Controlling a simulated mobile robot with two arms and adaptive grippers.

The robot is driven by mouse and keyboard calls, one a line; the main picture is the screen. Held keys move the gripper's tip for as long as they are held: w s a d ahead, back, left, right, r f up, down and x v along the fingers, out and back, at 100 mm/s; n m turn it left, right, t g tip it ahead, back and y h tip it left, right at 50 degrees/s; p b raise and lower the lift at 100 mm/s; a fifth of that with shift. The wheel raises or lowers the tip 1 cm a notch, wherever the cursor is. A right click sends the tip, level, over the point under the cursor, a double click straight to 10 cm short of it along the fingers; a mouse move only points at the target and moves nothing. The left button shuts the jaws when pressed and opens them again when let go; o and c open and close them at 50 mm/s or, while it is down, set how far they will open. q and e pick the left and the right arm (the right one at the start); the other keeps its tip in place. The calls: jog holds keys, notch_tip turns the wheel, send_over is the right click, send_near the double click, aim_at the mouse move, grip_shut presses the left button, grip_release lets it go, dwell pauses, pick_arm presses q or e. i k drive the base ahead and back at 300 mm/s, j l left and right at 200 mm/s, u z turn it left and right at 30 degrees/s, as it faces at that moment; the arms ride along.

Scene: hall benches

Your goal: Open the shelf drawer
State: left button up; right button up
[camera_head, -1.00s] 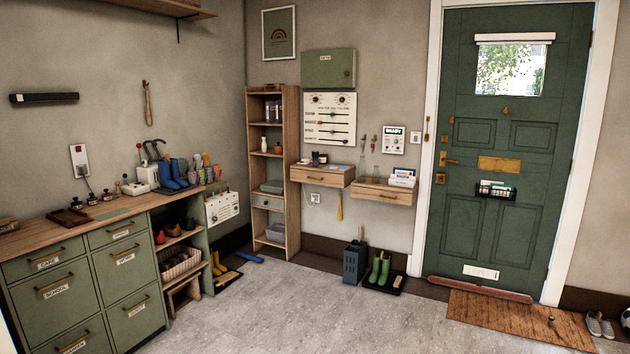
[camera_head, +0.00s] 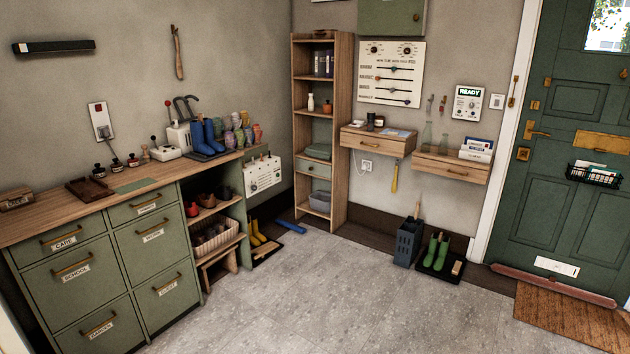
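A tall, narrow wooden shelf (camera_head: 342,130) stands in the back corner of the room. Its small grey-green drawer (camera_head: 316,170) sits below the middle, with a small knob at its centre, and looks shut. Two wooden wall drawers hang to the right of the shelf: one higher (camera_head: 375,142) and one lower (camera_head: 450,168), each with a small handle, and both look shut. Neither of my grippers is in view.
A green cabinet (camera_head: 75,275) with several labelled drawers lines the left wall. Blue (camera_head: 289,227) and yellow items lie near the shelf's foot. A dark bin (camera_head: 408,243) and green boots (camera_head: 436,252) stand on the right. The grey floor (camera_head: 300,290) between is clear.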

aim_at(381, 146)
jog(key=i+u, duration=0.2)
jog(key=i, duration=2.35)
